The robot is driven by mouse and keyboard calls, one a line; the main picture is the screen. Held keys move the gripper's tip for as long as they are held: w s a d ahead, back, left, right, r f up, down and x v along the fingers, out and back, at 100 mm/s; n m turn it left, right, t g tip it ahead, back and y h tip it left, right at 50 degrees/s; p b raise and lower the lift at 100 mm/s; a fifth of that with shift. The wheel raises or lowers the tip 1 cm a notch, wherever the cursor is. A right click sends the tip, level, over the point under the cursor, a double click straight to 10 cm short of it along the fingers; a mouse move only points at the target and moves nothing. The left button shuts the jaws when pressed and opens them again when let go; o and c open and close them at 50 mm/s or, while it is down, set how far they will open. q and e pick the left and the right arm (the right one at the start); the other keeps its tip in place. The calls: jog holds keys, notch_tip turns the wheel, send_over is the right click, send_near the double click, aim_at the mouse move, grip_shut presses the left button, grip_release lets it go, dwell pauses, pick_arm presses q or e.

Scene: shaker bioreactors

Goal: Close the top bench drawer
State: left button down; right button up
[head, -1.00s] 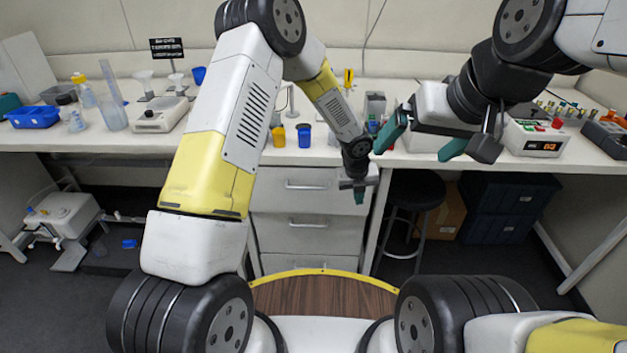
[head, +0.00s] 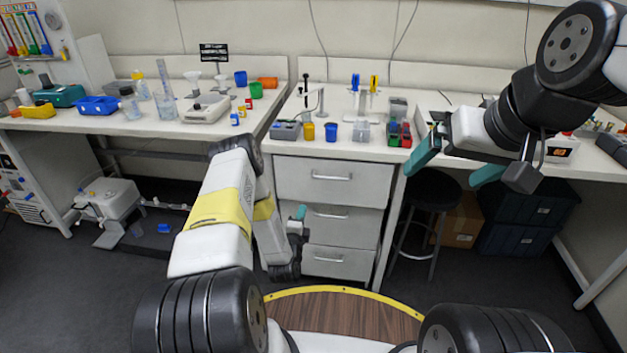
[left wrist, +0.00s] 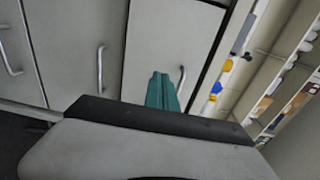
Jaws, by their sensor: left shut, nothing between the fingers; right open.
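The top bench drawer (head: 333,182) is a grey front with a bar handle under the bench top. My left gripper (head: 300,212) is shut and empty, low in front of the left part of the middle drawer (head: 345,222). In the left wrist view its teal fingers (left wrist: 161,91) are together, pointing at the drawer fronts near a handle (left wrist: 181,80); contact cannot be told. My right gripper (head: 455,165) is open and empty, above the stool at the right.
The bottom drawer (head: 338,262) appears shut. A black stool (head: 432,188) stands right of the drawers. Small bins (head: 330,132) and racks stand on the bench above. A white pump unit (head: 108,198) is on the floor at left. The floor before the drawers is partly covered by my arm.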

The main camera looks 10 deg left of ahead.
pick_arm(q)
send_near(307, 182)
jog(key=w, duration=0.6)
jog(key=shift+w+d+f, duration=0.25)
jog(key=shift+w+f, duration=0.1)
jog(key=shift+w, duration=0.05)
jog(key=w, duration=0.3)
jog(key=shift+w, duration=0.35)
jog(key=shift+w+a+r, duration=0.1)
jog(key=shift+r, duration=0.15)
